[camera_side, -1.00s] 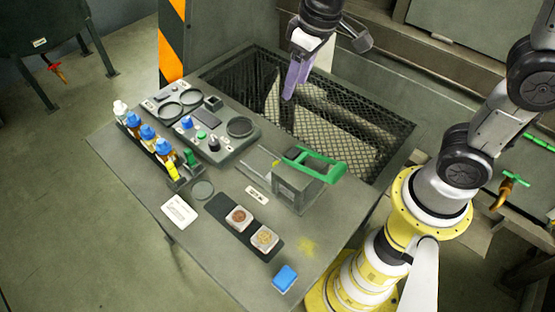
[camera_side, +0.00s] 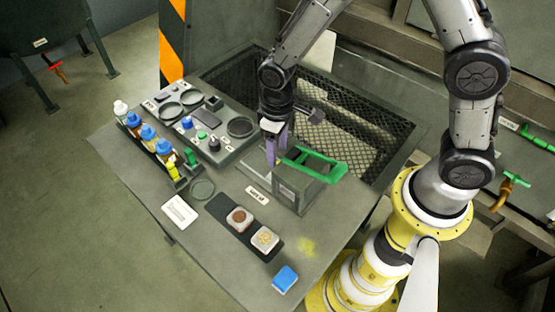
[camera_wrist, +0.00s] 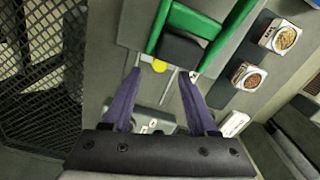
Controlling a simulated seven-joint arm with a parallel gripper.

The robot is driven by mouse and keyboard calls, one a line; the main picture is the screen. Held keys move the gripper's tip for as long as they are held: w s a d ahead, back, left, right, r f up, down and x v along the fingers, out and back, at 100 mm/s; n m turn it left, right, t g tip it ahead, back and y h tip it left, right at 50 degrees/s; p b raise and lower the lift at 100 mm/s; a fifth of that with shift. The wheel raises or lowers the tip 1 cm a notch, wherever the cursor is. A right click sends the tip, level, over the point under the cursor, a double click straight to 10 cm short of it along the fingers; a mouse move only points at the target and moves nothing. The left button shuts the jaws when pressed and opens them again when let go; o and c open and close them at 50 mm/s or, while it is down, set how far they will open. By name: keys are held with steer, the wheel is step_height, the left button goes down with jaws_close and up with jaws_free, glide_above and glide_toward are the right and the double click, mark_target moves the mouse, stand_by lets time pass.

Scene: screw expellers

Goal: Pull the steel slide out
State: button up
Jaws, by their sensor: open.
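A grey box (camera_side: 296,190) with a green frame (camera_side: 318,163) on top stands on the bench. In the wrist view the green frame (camera_wrist: 200,22) is at the top. In the side view my gripper (camera_side: 275,153) points down just left of the box and hides most of the slide. Contact cannot be told.
A panel with rings and knobs (camera_side: 205,128) lies to the left, near a row of bottles (camera_side: 147,135). Two sample dishes (camera_side: 252,227) and a blue block (camera_side: 285,279) lie in front. A mesh-lined pit (camera_side: 350,140) is behind the box.

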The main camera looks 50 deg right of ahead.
steer(key=shift+f, duration=2.25)
jaws_close()
